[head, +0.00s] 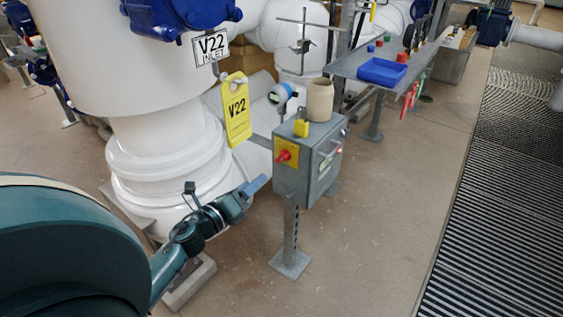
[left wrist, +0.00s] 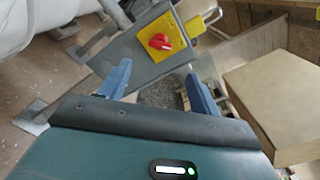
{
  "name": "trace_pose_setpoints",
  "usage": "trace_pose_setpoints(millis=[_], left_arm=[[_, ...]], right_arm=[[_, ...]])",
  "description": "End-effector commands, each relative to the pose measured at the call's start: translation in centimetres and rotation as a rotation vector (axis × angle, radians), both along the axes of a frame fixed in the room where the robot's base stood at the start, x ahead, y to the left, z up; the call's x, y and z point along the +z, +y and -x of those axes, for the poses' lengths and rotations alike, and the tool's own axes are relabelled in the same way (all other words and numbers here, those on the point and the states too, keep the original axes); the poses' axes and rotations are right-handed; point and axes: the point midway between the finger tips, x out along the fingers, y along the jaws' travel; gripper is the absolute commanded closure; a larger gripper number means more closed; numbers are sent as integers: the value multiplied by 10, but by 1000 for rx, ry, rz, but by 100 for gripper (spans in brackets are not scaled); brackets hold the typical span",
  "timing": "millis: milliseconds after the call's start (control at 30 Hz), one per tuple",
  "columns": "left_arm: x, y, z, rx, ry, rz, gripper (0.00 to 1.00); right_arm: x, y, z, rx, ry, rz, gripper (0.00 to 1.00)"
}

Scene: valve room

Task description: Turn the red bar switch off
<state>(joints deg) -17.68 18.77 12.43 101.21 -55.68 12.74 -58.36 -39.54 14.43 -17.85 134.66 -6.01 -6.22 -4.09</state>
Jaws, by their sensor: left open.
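The red bar switch (head: 285,156) sits on a yellow plate (head: 289,147) on the left face of a grey box (head: 310,165) on a post. In the left wrist view the red switch (left wrist: 160,42) is beyond the fingertips, near the top middle. My left gripper (head: 256,185) is open and empty, a little left of and below the switch in the head view. In the left wrist view its two blue fingers (left wrist: 158,69) are spread, apart from the switch. My right gripper is not in view.
A yellow padlock (head: 301,128) and a beige cylinder (head: 320,98) are on top of the box. A blue tray (head: 382,71) is on a shelf behind. Floor right of the post is clear.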

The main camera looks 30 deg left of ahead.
Motion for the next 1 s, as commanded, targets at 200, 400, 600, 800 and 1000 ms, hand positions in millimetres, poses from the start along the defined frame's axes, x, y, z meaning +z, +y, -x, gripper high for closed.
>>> trace_pose_setpoints(millis=[200, 400, 600, 800, 1000], left_arm=[[1, -3, -46, -1, -4, 0, 36], [1, -7, -85, 0, -3, 1, 36], [0, -9, -109, 1, -1, 2, 36], [0, -9, -116, 1, -1, 2, 36], [0, -9, -116, 0, 0, 2, 36]], right_arm=[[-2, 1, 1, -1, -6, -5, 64], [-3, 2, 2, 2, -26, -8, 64], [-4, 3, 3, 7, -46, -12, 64], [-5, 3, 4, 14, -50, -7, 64], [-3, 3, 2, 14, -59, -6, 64]])
